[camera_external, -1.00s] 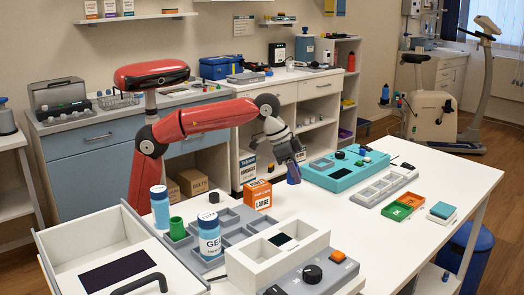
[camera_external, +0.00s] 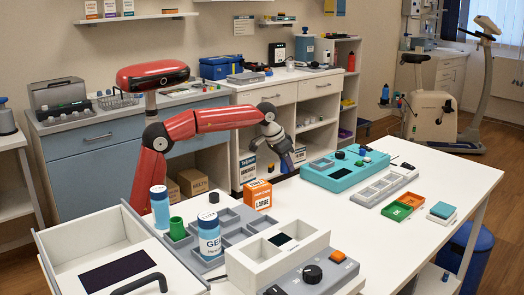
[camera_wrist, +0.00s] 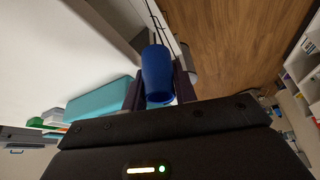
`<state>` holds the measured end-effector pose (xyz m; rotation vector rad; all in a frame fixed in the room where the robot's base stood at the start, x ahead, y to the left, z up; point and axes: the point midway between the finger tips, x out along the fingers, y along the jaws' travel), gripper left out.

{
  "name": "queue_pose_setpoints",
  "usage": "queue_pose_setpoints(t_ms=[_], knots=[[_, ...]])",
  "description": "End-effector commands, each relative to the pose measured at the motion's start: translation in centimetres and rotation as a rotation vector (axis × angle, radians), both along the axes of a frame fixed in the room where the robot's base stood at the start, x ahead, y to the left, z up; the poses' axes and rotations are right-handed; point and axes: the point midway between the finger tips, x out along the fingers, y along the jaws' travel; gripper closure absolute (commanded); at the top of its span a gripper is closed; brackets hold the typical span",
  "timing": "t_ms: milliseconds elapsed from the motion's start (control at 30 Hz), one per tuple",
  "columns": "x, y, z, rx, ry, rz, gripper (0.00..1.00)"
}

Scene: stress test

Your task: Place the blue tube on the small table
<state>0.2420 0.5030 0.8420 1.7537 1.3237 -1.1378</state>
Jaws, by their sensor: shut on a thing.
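My gripper (camera_external: 288,164) is at the far edge of the long white table (camera_external: 345,215), left of the teal device. In the wrist view my gripper (camera_wrist: 158,92) is shut on the blue tube (camera_wrist: 157,72). The tube is a plain blue cylinder held between the two dark fingers, with wooden floor and the white table edge beyond it. I cannot tell for certain which surface is the small table; a white stand (camera_external: 14,143) shows at the left edge.
The teal device (camera_external: 325,178) lies close to my gripper, and it also shows in the wrist view (camera_wrist: 98,100). An orange box (camera_external: 258,195), a grey tray (camera_external: 232,214) and white bottles stand nearer. Shelves and cabinets (camera_external: 318,110) stand behind my arm.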

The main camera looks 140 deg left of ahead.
Motion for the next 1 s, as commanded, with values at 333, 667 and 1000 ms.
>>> queue_pose_setpoints(t_ms=[333,667,1000], knots=[[-6.5,1.1,-9.3,-0.004,0.001,0.085,0.97],[-11.1,1.6,-11.8,0.000,0.000,0.116,0.97],[-15.2,2.3,-10.6,0.005,-0.001,0.109,0.97]])
